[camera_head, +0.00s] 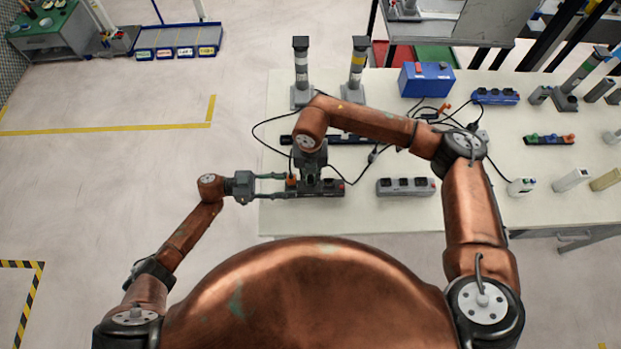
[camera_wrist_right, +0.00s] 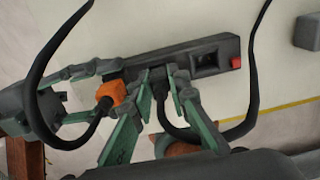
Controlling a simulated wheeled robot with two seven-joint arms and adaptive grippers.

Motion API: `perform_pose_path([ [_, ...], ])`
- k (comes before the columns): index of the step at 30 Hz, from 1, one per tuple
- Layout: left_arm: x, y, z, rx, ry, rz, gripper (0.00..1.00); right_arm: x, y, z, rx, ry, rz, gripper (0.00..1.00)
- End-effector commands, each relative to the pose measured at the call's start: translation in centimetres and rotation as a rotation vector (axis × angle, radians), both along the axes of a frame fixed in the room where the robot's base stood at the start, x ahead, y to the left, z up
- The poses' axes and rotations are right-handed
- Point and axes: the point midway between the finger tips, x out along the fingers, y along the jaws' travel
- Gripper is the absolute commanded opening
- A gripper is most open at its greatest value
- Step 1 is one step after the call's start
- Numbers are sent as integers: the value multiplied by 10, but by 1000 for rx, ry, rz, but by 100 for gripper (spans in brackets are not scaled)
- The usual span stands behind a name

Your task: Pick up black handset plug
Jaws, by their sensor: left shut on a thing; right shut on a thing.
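A dark grey power strip (camera_head: 332,189) lies at the table's near left edge; the right wrist view shows its open socket and red switch (camera_wrist_right: 236,62). My right gripper (camera_wrist_right: 163,80) points down over it, shut on a black plug (camera_wrist_right: 160,90) with a black cable, at the strip. I cannot tell whether the plug is seated. My left gripper (camera_head: 284,186) comes in from the left, shut on the strip's left end. An orange plug (camera_wrist_right: 111,92) sits beside the black one, between the two grippers. My right arm hides much of this in the head view.
A grey power strip (camera_head: 406,187) lies to the right, and a dark strip (camera_head: 350,139) lies behind. Two posts (camera_head: 301,72) (camera_head: 358,70) and a blue box (camera_head: 427,80) stand at the back. Black cables cross the table. The table (camera_head: 480,210) has bare room at front right.

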Motion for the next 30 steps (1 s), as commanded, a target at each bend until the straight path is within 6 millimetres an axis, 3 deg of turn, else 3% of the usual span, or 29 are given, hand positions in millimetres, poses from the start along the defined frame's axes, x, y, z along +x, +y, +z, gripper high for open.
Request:
perform_pose_path([
  [13,0,0,-1,1,0,0,5,1,0,9,0,-2,0,0],
  [24,0,0,-1,1,1,0,5,1,0,76,0,-3,0,0],
  [30,0,0,-1,1,1,0,5,0,0,97,-1,-1,0,0],
])
